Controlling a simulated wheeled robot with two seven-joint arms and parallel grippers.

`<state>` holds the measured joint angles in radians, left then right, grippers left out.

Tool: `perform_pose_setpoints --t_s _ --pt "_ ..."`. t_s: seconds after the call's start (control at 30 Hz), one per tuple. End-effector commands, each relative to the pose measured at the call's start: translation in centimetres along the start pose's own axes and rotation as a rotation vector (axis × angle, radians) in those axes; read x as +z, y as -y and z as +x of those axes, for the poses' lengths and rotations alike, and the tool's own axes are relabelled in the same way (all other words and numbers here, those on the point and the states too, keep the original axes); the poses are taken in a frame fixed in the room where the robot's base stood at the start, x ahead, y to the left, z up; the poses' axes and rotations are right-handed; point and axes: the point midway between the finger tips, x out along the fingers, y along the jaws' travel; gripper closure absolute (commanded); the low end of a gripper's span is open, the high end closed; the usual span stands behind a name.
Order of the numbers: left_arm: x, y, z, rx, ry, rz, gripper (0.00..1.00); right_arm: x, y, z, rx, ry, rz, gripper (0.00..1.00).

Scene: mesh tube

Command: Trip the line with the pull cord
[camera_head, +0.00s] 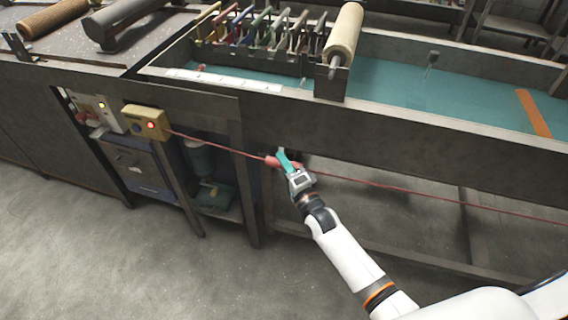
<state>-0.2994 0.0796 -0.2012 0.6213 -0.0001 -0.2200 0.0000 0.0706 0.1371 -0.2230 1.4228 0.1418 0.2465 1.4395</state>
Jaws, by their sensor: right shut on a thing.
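A red pull cord (380,185) runs along the front of the line, below its side rail, from a yellow switch box (146,122) at the left to the right edge. The box shows a lit red lamp and a blue button. My right gripper (287,162) is shut on the cord at a thicker red part (272,161), which is partly hidden by the fingers. The cord slopes down from the box to the gripper, then on down to the right. My left gripper is out of view.
The long conveyor line (400,95) has a teal bed, a roller (343,35) and a row of coloured levers (265,32). A metal leg (247,200) stands left of my gripper. The grey floor (120,270) in front is clear.

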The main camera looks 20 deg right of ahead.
Motion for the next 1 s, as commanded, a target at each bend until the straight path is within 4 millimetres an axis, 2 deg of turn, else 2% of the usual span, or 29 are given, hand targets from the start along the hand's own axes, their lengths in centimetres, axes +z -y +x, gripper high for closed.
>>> perform_pose_setpoints --t_s 0.17,0.43,0.73,0.77,0.8,0.9,1.0 --pt "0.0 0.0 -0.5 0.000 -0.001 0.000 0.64 -0.5 -0.2 -0.5 -0.002 -0.001 0.001 1.00" --pt "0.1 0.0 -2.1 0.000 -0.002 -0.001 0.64 -3.4 -1.0 -3.4 -0.003 -0.002 0.002 1.00" --pt "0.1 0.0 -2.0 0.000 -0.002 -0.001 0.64 -3.5 -0.8 -3.6 -0.003 -0.001 0.000 1.00" --pt "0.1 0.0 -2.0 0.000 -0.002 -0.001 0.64 -3.5 -0.8 -3.6 -0.003 -0.001 0.001 0.72" --pt "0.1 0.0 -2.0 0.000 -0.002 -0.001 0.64 -3.5 -0.8 -3.6 -0.003 -0.001 0.000 0.65" --pt "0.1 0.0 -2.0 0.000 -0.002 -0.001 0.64 -3.5 -0.9 -3.5 -0.002 -0.001 0.000 0.53" --pt "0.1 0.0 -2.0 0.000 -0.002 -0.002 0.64 -3.5 -0.9 -3.5 -0.001 -0.001 0.000 0.53"
